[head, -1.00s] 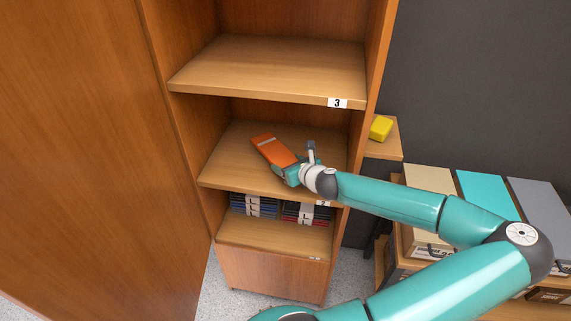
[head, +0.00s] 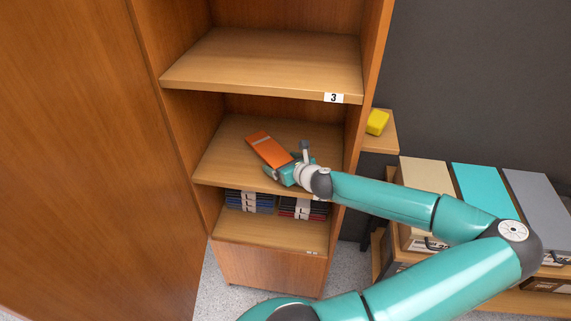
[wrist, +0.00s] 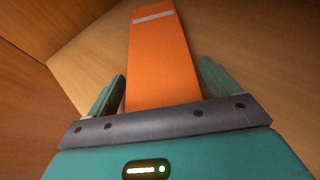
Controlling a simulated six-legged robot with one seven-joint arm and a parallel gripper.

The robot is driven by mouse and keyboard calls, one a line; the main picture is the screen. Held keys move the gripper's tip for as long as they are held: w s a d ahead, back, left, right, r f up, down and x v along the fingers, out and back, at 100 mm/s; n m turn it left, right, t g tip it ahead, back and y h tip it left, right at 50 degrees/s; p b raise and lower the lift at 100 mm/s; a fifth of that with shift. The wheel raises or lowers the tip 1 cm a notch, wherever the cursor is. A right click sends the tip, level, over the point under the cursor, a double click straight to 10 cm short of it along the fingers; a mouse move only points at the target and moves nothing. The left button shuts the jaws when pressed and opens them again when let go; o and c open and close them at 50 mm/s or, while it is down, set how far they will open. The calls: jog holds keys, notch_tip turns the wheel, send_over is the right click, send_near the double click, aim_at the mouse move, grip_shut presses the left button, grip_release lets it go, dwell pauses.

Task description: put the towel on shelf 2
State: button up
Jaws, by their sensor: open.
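The towel (head: 267,147) is a folded orange block with a pale stripe near its far end. It lies on the middle shelf (head: 228,164), the one below the shelf marked 3. My gripper (head: 281,166) is at the towel's near end, low over the shelf board. In the wrist view the towel (wrist: 160,55) runs between the two fingers of my gripper (wrist: 160,90), which stand apart with a gap on each side of it. The near end of the towel is hidden by the gripper's body. The middle shelf's own label is hidden behind my arm.
The shelf marked 3 (head: 265,65) is empty above. The lowest shelf (head: 265,233) holds dark stacked packs (head: 250,201). A yellow block (head: 377,122) sits on a side ledge at right. Boxes (head: 485,190) stand further right. A wooden panel (head: 80,150) stands at left.

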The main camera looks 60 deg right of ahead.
jog(key=v, duration=1.1)
jog(key=shift+s+r, duration=0.15)
jog(key=shift+s, duration=0.05)
jog(key=shift+s+a+r, duration=0.15)
jog(key=shift+s, duration=0.05)
jog(key=shift+a, duration=0.1)
